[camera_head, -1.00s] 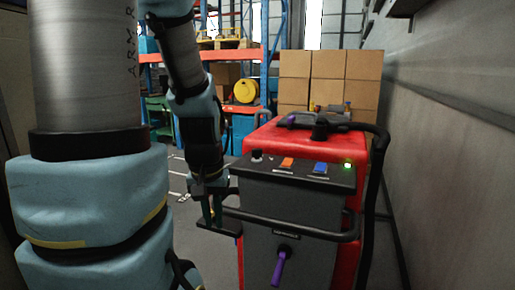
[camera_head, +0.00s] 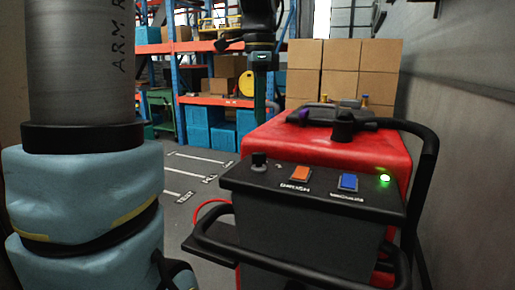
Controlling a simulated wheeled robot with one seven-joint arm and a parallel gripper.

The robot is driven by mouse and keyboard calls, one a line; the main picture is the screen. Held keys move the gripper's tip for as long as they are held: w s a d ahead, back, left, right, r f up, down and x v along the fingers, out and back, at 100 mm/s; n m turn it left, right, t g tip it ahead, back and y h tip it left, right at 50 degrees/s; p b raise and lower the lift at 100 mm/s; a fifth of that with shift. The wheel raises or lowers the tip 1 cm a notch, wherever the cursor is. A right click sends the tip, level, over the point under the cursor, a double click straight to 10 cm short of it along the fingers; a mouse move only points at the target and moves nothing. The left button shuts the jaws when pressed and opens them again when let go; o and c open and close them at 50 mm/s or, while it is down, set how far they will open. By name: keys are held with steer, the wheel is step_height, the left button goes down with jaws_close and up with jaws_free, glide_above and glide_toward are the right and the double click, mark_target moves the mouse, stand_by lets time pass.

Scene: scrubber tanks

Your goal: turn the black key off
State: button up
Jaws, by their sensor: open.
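The black key (camera_head: 259,161) is a small dark knob standing at the left end of the scrubber's sloping black control panel (camera_head: 325,204). A green lamp (camera_head: 385,180) glows at the panel's right end. My gripper (camera_head: 260,112) hangs from the top of the view, pointing down above and apart from the key. Its teal fingers are seen nearly edge-on, so the gap between them is hard to see. It is open and nothing shows between the fingers.
An orange switch (camera_head: 301,173) and a blue switch (camera_head: 348,182) sit on the panel right of the key. A black handle bar (camera_head: 215,246) runs before the panel. The red tank (camera_head: 330,145) stands behind it. Shelving and cartons (camera_head: 350,68) stand farther back; floor at left is open.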

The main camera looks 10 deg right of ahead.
mark_target(259, 158)
step_height(259, 158, down, 10)
steer(key=shift+r+p, duration=0.1)
steer(key=shift+p, duration=0.5)
steer(key=shift+c, duration=0.3)
jaws_close()
